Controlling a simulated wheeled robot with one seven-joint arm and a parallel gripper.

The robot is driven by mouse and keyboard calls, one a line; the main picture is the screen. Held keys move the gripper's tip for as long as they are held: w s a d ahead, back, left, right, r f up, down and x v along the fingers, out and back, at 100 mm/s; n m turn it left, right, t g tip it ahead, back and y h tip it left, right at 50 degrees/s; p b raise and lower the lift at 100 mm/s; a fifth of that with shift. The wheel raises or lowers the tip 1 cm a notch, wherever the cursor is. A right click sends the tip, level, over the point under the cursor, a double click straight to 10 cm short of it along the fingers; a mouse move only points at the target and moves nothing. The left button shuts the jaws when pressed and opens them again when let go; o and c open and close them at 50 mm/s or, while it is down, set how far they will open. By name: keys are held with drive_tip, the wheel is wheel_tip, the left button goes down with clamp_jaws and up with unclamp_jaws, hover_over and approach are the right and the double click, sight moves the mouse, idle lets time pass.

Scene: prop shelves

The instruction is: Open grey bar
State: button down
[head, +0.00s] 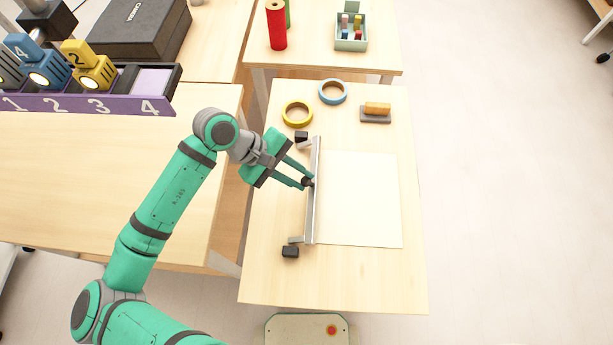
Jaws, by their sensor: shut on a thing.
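The grey bar (315,215) stands out as a long thin strip along the left edge of a pale sheet (360,200) on the wooden table. Dark blocks sit near its two ends, one at the far end (301,136) and one at the near end (290,252). My gripper (308,182) comes in from the left and is shut on a small dark knob at the bar's left side, near its middle. The fingertips partly hide the knob. I cannot tell from this view how far the bar is raised or tilted.
A yellow tape ring (285,114), a blue tape ring (321,94) and a wooden-handled block (377,108) lie beyond the sheet. A purple numbered rack (80,104) stands at left. The table's near end (350,280) is clear.

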drive_tip(key=a+h, duration=0.1)
drive_tip(key=h, duration=0.1)
drive_tip(key=a+h, duration=0.2)
drive_tip(key=shift+w+a+f+h, duration=0.1)
drive_tip(key=shift+w+a+h, duration=0.1)
drive_tip(key=shift+h, duration=0.2)
drive_tip(key=shift+w+a+f+h, duration=0.1)
drive_tip(key=shift+a+f+h, duration=0.1)
drive_tip(key=shift+a+h, duration=0.35)
drive_tip(key=shift+a+f+h, duration=0.15)
drive_tip(key=shift+a+h, duration=0.15)
drive_tip(key=shift+h, duration=0.35)
drive_tip(key=shift+a+f+g+h, duration=0.15)
drive_tip(key=shift+a+f+h, duration=0.25)
drive_tip(key=shift+h, duration=0.35)
drive_tip(key=shift+a+f+g+h, duration=0.15)
drive_tip(key=shift+a+h, duration=0.3)
drive_tip(key=shift+h, duration=0.3)
drive_tip(key=c, duration=1.5)
unclamp_jaws()
drive_tip(key=shift+c, duration=0.2)
